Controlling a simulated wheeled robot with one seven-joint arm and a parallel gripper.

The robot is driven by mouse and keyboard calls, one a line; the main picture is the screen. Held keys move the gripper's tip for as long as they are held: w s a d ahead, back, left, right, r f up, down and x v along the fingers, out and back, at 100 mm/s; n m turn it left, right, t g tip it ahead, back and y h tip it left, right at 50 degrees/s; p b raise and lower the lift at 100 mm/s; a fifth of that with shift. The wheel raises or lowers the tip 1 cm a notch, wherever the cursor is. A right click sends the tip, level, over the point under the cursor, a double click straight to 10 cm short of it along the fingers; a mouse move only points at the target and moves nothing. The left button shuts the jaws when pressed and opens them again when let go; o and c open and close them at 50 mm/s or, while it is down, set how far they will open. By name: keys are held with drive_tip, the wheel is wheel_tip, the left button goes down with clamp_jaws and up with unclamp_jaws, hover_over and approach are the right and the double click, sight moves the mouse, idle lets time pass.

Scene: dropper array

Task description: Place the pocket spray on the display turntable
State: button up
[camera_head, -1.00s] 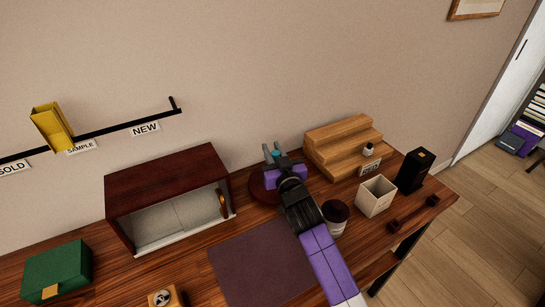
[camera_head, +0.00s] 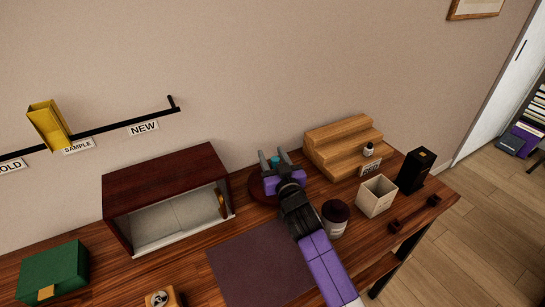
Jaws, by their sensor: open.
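The display turntable (camera_head: 257,193) is a dark red-brown disc on the table, between the wooden cabinet and the stepped stand. My arm and gripper cover much of it. My gripper (camera_head: 275,158) is over the turntable with its two grey fingers apart. A small teal-topped item (camera_head: 274,160), probably the pocket spray, shows between the fingers. Its lower part is hidden behind my gripper, so I cannot tell whether it touches the turntable.
The open-fronted dark wooden cabinet (camera_head: 165,178) stands left of my gripper. The stepped stand (camera_head: 342,142), a dark round jar (camera_head: 335,215), a white bin (camera_head: 376,196) and a black box (camera_head: 416,171) are right. The purple mat (camera_head: 255,265) in front is clear.

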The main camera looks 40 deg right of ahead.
drive_tip(key=shift+r, duration=0.1)
drive_tip(key=shift+r, duration=0.15)
drive_tip(key=b+v, duration=0.1)
drive_tip(key=v, duration=0.4)
drive_tip(key=b+v, duration=0.1)
drive_tip(key=v, duration=0.4)
drive_tip(key=shift+s+a+f, duration=0.1)
drive_tip(key=shift+s+f, duration=0.15)
drive_tip(key=shift+s, duration=0.05)
drive_tip(key=shift+s+a+r, duration=0.1)
drive_tip(key=shift+s+a, duration=0.25)
drive_tip(key=shift+s, duration=0.3)
